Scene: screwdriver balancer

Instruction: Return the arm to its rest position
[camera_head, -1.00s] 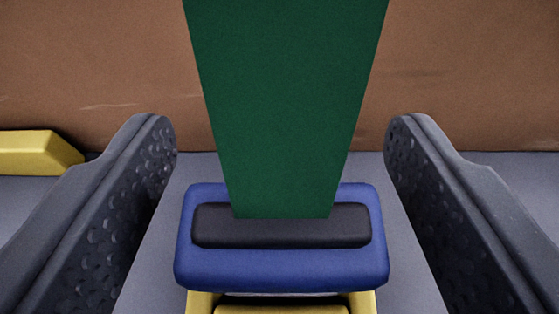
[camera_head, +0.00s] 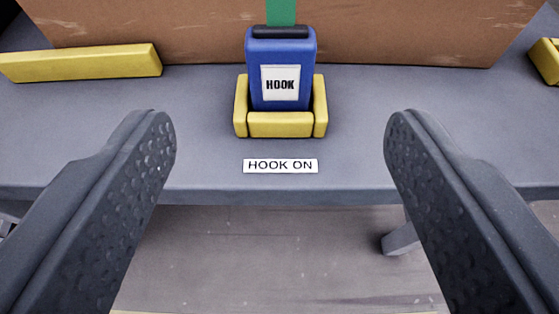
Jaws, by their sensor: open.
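My gripper (camera_head: 280,135) is open and empty, with one dark, dimpled finger on each side of the view. It is back from the grey table (camera_head: 360,140) and clear of everything on it. Between the fingers, farther off, a blue block labelled HOOK (camera_head: 260,62) stands upright in a yellow holder (camera_head: 280,125). A green strap (camera_head: 281,11) rises from the dark top of the block and leaves the view at the top edge. My arm's links are not in view.
A HOOK ON label (camera_head: 280,166) is on the table's front. A brown panel (camera_head: 400,32) stands behind the holder. A yellow bar (camera_head: 85,62) lies at left, and another yellow piece (camera_head: 546,60) is at the right edge. Bare floor (camera_head: 270,260) shows in front of the table.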

